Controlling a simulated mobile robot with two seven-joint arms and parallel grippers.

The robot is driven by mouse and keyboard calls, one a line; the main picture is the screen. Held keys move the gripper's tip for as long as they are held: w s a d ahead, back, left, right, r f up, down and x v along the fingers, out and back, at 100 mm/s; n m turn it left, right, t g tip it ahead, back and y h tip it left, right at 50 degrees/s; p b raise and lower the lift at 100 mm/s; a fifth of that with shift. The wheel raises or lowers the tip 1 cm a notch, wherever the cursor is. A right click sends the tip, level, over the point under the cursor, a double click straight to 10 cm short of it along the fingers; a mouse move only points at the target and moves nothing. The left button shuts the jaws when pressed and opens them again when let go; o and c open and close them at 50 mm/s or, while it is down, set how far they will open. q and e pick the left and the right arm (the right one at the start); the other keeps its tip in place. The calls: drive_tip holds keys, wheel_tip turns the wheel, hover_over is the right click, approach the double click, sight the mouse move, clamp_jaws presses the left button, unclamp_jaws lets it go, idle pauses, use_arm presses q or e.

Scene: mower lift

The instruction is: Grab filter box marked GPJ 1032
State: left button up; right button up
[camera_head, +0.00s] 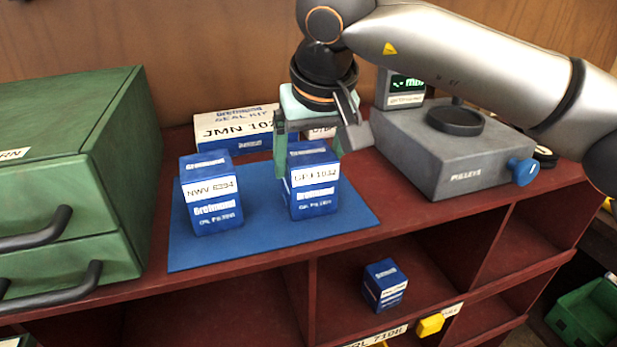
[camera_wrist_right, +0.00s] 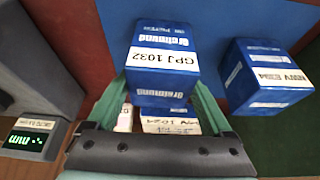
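The blue filter box marked GPJ 1032 (camera_head: 314,188) stands upright on the blue mat (camera_head: 260,240) in the head view. It also shows in the right wrist view (camera_wrist_right: 163,62), label readable. My right gripper (camera_head: 308,160) comes from above and behind, its green fingers open on either side of the box's upper part. In the right wrist view, the box sits between and just beyond the fingertips (camera_wrist_right: 160,92); any contact is hard to tell. A similar blue box marked NWV 6294 (camera_head: 211,205) stands to its left, apart from the fingers. My left gripper is not in view.
A white and blue seal kit box (camera_head: 235,128) lies behind. A green drawer cabinet (camera_head: 115,170) stands left, a grey scale (camera_head: 450,160) right. Another blue box (camera_head: 384,285) sits in the shelf below. The mat's front part is clear.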

drive_tip(key=c, duration=1.1)
drive_tip(key=shift+r, duration=0.15)
